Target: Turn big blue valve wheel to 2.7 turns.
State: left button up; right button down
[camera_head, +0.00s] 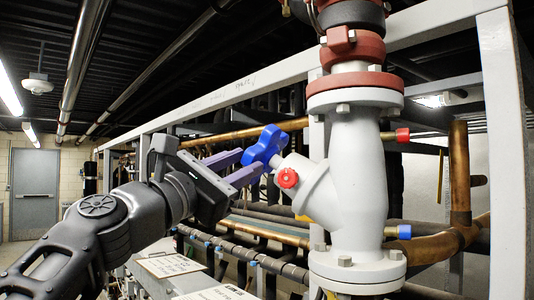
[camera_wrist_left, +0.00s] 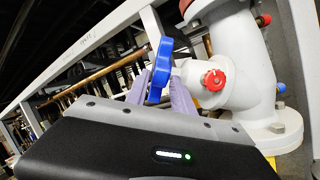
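The big blue valve wheel (camera_head: 265,147) is a lobed handle on the angled neck of a white valve body (camera_head: 358,185). My left gripper (camera_head: 252,161) comes in from the left, its two purple fingers apart and their tips at the near side of the wheel. In the left wrist view, the wheel (camera_wrist_left: 161,68) stands ahead, with its lower lobe between the fingers (camera_wrist_left: 162,88). The fingers look open around that lobe; whether either touches it is unclear. My right gripper is not in view.
A red knob (camera_head: 288,178) sits on the valve neck close to the wheel. Red (camera_head: 402,135) and blue (camera_head: 404,232) caps stick out of the valve's right side. A white frame beam (camera_head: 235,92) runs behind, with copper pipes (camera_head: 460,180) at right.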

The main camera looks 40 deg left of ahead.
aim_at(266, 164)
pick_arm(q)
jog(key=p+x, duration=0.2)
jog(key=x, duration=0.5)
jog(key=shift+w+r+p, duration=0.1)
jog(key=shift+w+p, duration=0.2)
jog(key=shift+p, duration=0.05)
grip_shut()
